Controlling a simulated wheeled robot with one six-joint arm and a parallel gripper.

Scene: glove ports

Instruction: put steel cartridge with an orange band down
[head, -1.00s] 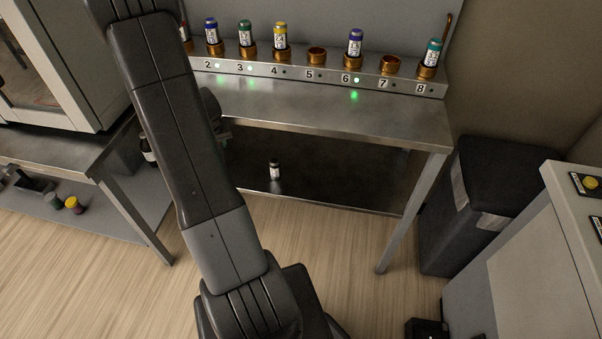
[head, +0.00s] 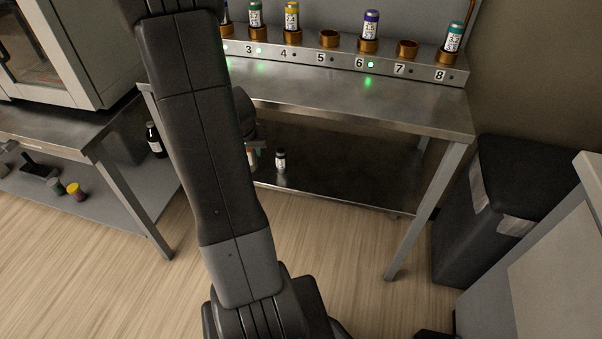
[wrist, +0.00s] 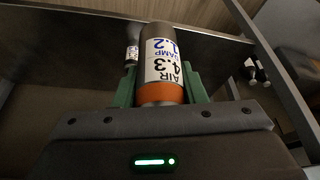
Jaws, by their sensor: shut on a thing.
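The steel cartridge with an orange band (wrist: 160,65) is in my gripper (wrist: 160,90), between two green fingers that are shut on it. Its white label reads AIR 4.3, DAMP 1.2, and the orange band sits near the palm. In the head view a sliver of the cartridge (head: 254,157) shows beside my arm, in front of the bench's lower shelf (head: 335,187). My arm hides most of the gripper there. I cannot tell whether the cartridge touches anything below.
A small bottle (head: 281,160) stands on the lower shelf close by. Above, a numbered rack (head: 420,73) holds several capped cartridges; sockets 5 (head: 329,38) and 7 (head: 406,49) are empty. The bench top (head: 350,105) is clear. A dark bin (head: 495,210) stands right.

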